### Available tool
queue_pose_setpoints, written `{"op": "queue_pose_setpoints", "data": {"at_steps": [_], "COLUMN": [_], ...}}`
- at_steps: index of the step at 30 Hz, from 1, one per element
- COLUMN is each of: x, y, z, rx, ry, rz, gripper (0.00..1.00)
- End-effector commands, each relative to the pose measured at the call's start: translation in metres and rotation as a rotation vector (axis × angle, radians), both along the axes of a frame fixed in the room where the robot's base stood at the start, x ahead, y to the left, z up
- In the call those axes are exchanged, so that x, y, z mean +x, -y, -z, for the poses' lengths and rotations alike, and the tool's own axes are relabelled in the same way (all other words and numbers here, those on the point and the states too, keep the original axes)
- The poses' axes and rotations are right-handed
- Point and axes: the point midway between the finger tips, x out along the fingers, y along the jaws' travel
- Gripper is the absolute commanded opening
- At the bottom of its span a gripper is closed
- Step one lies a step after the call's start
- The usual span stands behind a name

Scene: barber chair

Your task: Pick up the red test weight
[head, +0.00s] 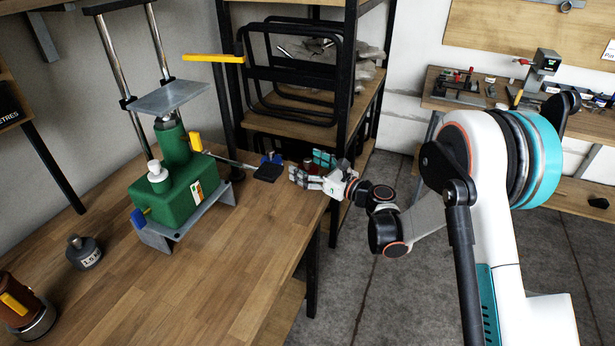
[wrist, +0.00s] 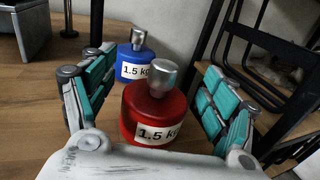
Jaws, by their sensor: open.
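The red test weight (wrist: 150,112) stands upright on the wooden table in the wrist view, with a silver knob on top and a "1.5 kg" label. My gripper (wrist: 150,95) is open, with its teal-padded fingers on either side of the red weight. A blue weight (wrist: 133,65), also labelled "1.5 kg", stands behind and left of the red one.
A green hydraulic press (head: 180,195) stands on the wooden table (head: 215,265). A grey weight (head: 83,252) and a brown-and-silver object (head: 22,308) are at the left. A black shelf rack (head: 345,100) rises just behind my gripper. The table's front middle is clear.

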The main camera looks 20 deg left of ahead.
Motion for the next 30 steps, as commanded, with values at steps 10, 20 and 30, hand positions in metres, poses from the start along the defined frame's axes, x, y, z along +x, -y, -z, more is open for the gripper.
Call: {"op": "queue_pose_setpoints", "data": {"at_steps": [10, 20, 30], "x": [0.0, 0.0, 0.0], "y": [0.0, 0.0, 0.0], "z": [0.0, -0.002, -0.024], "rx": [0.0, 0.003, 0.003], "ry": [0.0, -0.001, -0.001], "rz": [0.0, 0.0, 0.0], "gripper": [0.27, 0.0, 0.0]}}
